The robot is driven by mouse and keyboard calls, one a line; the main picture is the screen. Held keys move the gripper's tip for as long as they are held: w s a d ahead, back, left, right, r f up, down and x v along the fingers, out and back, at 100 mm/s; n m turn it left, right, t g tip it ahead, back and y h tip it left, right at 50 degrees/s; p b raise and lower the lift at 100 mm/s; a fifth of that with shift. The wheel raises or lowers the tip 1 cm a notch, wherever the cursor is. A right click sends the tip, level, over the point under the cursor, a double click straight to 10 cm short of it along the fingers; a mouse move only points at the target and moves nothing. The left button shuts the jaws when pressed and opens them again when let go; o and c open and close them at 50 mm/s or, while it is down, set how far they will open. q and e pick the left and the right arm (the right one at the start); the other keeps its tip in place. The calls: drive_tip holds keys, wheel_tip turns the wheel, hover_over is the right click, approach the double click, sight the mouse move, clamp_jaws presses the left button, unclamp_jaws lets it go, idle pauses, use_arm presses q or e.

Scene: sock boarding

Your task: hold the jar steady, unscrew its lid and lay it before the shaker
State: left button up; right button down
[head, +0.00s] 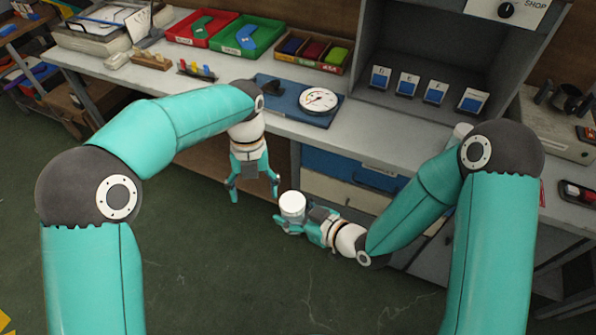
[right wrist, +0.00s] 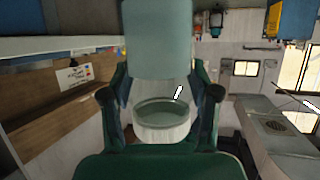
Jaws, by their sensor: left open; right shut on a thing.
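The jar (head: 292,208) is a white, round vessel with a pale flat top, held upright in front of the bench. My right gripper (head: 285,224) is shut around it; in the right wrist view a pale round rim (right wrist: 162,128) shows between its fingers. My left gripper (head: 254,191) is open and empty, up and left of the jar, fingers pointing down and apart from it. A grey-green block fills the top middle of the wrist view; I cannot tell what it is. I cannot make out the shaker for certain.
A blue board with a round dial (head: 318,100) lies on the bench behind. Red (head: 202,27) and green (head: 246,36) trays and a divided box (head: 311,51) stand at the back. Small blue-and-white cards (head: 408,84) stand on the shelf. The bench's front strip (head: 350,142) is clear.

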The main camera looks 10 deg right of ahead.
sight(298, 199)
use_arm(q)
drive_tip(key=d+r, duration=0.2)
drive_tip(key=d+r+m+t, duration=0.1)
drive_tip(key=d+r, duration=0.1)
drive_tip(key=d, duration=0.1)
drive_tip(key=s+d+r+t, duration=0.1)
drive_tip(key=d+r, duration=0.1)
drive_tip(key=d, duration=0.1)
drive_tip(key=shift+d+r+m, duration=0.1)
drive_tip(key=shift+d+m, duration=0.15)
drive_tip(key=shift+m, duration=0.15)
drive_tip(key=shift+s+d, duration=0.25)
drive_tip(key=shift+d, duration=0.2)
drive_tip(key=shift+f, duration=3.9)
drive_tip(key=shift+s+d+f, duration=0.1)
drive_tip(key=shift+s+f, duration=0.05)
clamp_jaws()
